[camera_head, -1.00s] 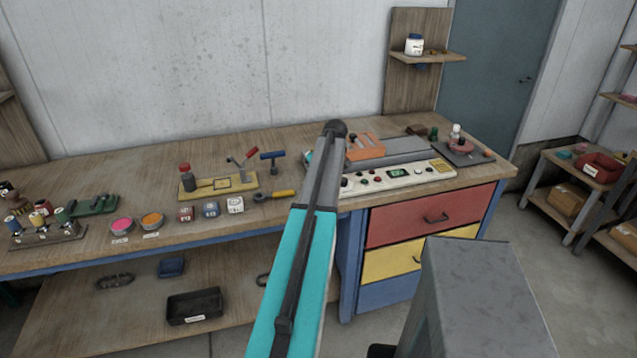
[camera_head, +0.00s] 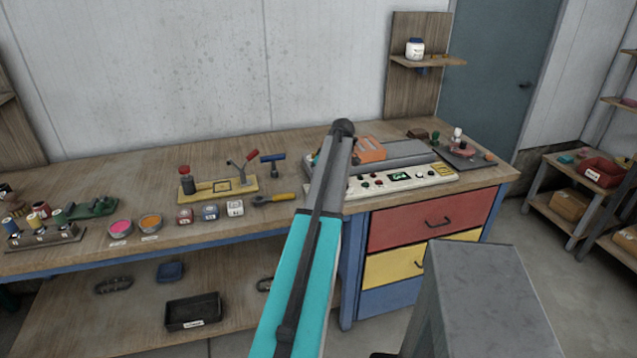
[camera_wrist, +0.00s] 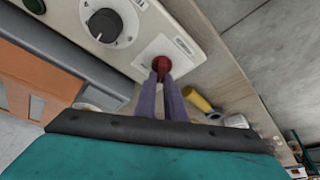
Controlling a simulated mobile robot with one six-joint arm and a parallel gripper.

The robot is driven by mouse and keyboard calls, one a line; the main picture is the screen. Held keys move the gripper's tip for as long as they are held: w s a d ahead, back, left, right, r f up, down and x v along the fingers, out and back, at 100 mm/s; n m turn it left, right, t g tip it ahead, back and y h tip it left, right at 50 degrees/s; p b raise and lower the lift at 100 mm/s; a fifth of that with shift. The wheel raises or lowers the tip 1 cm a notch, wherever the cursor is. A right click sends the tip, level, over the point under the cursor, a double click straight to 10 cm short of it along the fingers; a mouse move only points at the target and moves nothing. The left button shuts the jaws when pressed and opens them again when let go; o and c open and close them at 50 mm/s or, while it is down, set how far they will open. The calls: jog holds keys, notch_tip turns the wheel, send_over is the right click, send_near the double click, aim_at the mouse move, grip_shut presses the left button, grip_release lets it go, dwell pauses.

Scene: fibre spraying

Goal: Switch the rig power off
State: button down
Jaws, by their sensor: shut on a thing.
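The control panel (camera_head: 412,182) is a pale console with knobs, buttons and a small green display, on the right part of the bench. It also fills the upper part of the wrist view (camera_wrist: 190,18). A red switch knob (camera_wrist: 161,63) sits on a white labelled plate at the panel's end. My gripper (camera_wrist: 163,76) has its two purple fingers closed on this red knob. A black round dial (camera_wrist: 106,24) on the panel is beside it. In the head view my arm hides the gripper and the red knob.
An orange block-like part (camera_head: 370,149) stands behind the panel. The back middle of the bench (camera_head: 120,170) is clear.

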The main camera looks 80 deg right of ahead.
jog(key=c, duration=1.8)
grip_release()
jog(key=shift+s, duration=0.15)
jog(key=shift+c, duration=0.2)
jog(key=shift+r, duration=0.15)
jog(key=b+v, duration=0.3)
jog(key=v, duration=1)
jog(key=shift+r, duration=0.2)
jog(key=shift+s+r, duration=0.1)
